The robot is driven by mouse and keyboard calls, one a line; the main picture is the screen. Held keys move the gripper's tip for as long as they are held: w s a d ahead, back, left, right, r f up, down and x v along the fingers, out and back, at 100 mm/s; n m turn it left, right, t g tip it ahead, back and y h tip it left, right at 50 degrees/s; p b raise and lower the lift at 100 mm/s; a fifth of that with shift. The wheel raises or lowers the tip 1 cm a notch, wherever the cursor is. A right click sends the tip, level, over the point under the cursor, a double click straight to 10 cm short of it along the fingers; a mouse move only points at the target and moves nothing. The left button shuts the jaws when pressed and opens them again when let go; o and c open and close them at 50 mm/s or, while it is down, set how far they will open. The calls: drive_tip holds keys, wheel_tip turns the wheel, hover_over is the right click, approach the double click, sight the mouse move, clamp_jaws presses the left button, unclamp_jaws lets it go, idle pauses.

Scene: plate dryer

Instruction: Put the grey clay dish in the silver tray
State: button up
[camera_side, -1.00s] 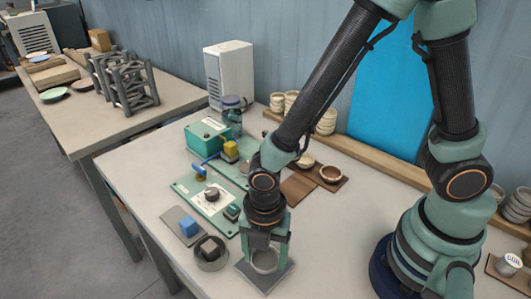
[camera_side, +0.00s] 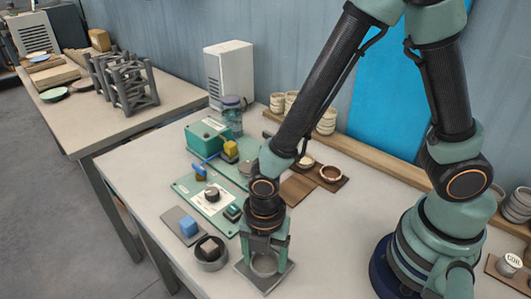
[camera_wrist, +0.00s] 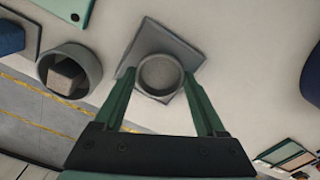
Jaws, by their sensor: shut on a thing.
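The grey clay dish (camera_side: 265,265), a small round cup-like piece, is between the fingers of my gripper (camera_side: 264,262). The wrist view shows the dish (camera_wrist: 160,74) from above, its round rim between the two green fingers of the gripper (camera_wrist: 159,73). The gripper is shut on it. The silver tray (camera_side: 249,277) is a flat grey square directly beneath the dish. I cannot tell whether the dish's base touches the tray.
The table right of the tray is clear up to my base.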

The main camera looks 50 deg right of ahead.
sight(264, 265)
drive_tip(key=o, duration=1.5)
drive_tip(key=shift+f, duration=0.1)
drive_tip(key=shift+c, duration=0.2)
drive_tip(key=shift+s, duration=0.1)
drive_tip(key=shift+s+d, duration=0.1)
drive_tip(key=shift+d, duration=0.05)
wheel_tip(264, 265, up, 12)
drive_tip(key=w+d+r+m+t, duration=0.2)
drive_tip(key=d+r+m, duration=0.4)
drive_tip(key=d+m, duration=0.3)
drive_tip(key=w+d+r+m+t, duration=0.3)
drive_tip(key=d+r+m, duration=0.3)
drive_tip(key=m, duration=0.8)
drive_tip(key=d, duration=0.3)
drive_tip(key=shift+t, duration=0.3)
